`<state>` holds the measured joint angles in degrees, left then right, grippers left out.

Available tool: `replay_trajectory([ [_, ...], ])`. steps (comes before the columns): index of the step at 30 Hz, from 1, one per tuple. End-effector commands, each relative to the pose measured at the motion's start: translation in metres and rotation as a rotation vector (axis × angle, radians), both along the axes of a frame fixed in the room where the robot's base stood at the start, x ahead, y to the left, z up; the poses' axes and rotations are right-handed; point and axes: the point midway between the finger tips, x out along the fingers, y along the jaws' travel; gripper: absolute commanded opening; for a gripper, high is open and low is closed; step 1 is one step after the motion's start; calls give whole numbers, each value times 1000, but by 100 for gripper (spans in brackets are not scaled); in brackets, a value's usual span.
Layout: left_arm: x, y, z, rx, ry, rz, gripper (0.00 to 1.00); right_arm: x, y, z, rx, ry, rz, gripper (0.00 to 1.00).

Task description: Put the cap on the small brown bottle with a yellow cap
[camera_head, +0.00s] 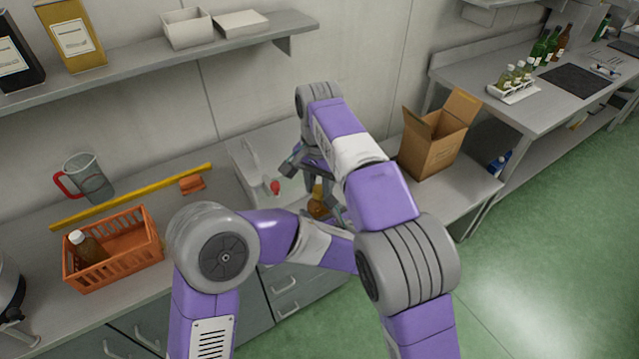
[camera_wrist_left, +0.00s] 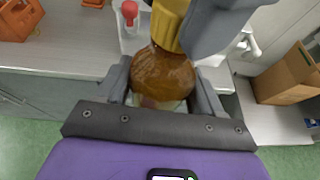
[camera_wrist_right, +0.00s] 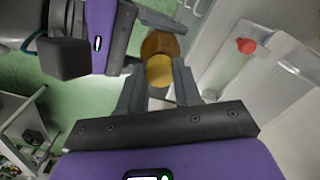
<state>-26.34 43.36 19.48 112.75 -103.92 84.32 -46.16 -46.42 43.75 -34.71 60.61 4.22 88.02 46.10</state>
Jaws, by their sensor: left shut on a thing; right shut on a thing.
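The small brown bottle (camera_wrist_left: 162,75) stands between the fingers of my left gripper (camera_wrist_left: 163,100), which is shut on it. In the head view the bottle (camera_head: 316,207) is partly hidden by my arms. The yellow cap (camera_wrist_left: 168,27) is at the bottle's mouth, in line with the neck. My right gripper (camera_wrist_right: 158,90) is shut on the cap; the right wrist view shows the round yellow cap (camera_wrist_right: 160,71) between its fingers with the brown bottle behind it. I cannot tell whether the cap is fully seated.
An orange basket (camera_head: 115,262) holding another brown bottle (camera_head: 86,246) stands at left, near a jug (camera_head: 90,180) and a yellow bar (camera_head: 130,198). A red object (camera_head: 275,187) is in the sink area behind my grippers. An open cardboard box (camera_head: 430,145) stands at right.

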Motion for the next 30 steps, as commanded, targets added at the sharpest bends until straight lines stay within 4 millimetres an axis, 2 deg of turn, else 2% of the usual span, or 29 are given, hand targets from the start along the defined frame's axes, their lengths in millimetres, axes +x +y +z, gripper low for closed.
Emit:
replay_trajectory([
  [30,0,0,0,0,1,0,0,3,0,-1,-2,-3,-2033,5],
])
